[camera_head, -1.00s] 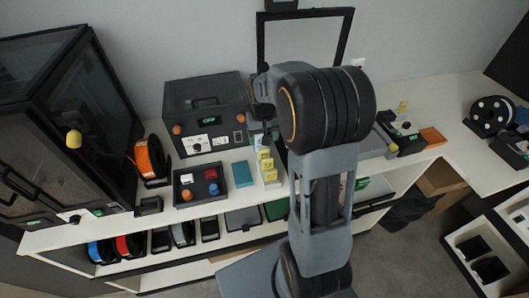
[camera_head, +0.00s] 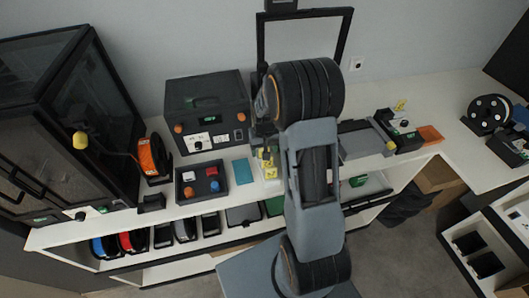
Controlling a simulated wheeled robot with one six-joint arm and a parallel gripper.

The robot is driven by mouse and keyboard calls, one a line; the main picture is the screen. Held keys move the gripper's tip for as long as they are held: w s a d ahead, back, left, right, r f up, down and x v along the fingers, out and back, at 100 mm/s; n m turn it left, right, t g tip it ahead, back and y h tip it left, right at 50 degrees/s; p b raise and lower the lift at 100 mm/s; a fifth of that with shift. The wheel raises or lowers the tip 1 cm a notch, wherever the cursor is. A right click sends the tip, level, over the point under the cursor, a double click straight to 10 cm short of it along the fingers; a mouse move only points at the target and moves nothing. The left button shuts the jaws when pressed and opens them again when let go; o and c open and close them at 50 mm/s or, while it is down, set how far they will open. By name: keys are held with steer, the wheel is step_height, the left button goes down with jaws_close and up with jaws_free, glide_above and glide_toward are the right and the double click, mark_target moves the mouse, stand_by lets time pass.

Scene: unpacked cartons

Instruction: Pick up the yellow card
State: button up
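Small yellow pieces (camera_head: 267,158) stand on a white holder on the white tabletop, just left of my arm; they may be yellow cards but are too small to tell. Another small yellow piece (camera_head: 400,105) stands up on a grey and black device to the right. My gripper (camera_head: 264,140) is mostly hidden by my own arm. It appears as dark parts just above the holder, close to the yellow pieces. Its fingers and any contact cannot be made out.
Left of the holder are a teal block (camera_head: 243,171), a dark tray (camera_head: 201,183) of coloured pieces, and a black box (camera_head: 207,112) behind. An orange spool (camera_head: 153,158) stands by a dark cabinet (camera_head: 75,120). A grey tray (camera_head: 365,140) lies right of my arm.

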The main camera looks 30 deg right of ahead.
steer(key=c, duration=1)
steer(key=shift+r+b, duration=0.3)
steer(key=shift+r, duration=0.2)
step_height(320, 180, up, 2)
steer(key=shift+r+b, duration=0.1)
steer(key=shift+b, duration=0.4)
steer(key=s+a+r+b, duration=0.1)
steer(key=s+a+r, duration=0.3)
steer(key=a+r, duration=0.1)
steer(key=s+a+r+b, duration=0.1)
steer(key=s+a+r, duration=0.4)
steer(key=shift+s+a+b, duration=0.2)
steer(key=shift+s+b, duration=0.05)
steer(key=shift+b, duration=0.15)
steer(key=shift+f, duration=0.1)
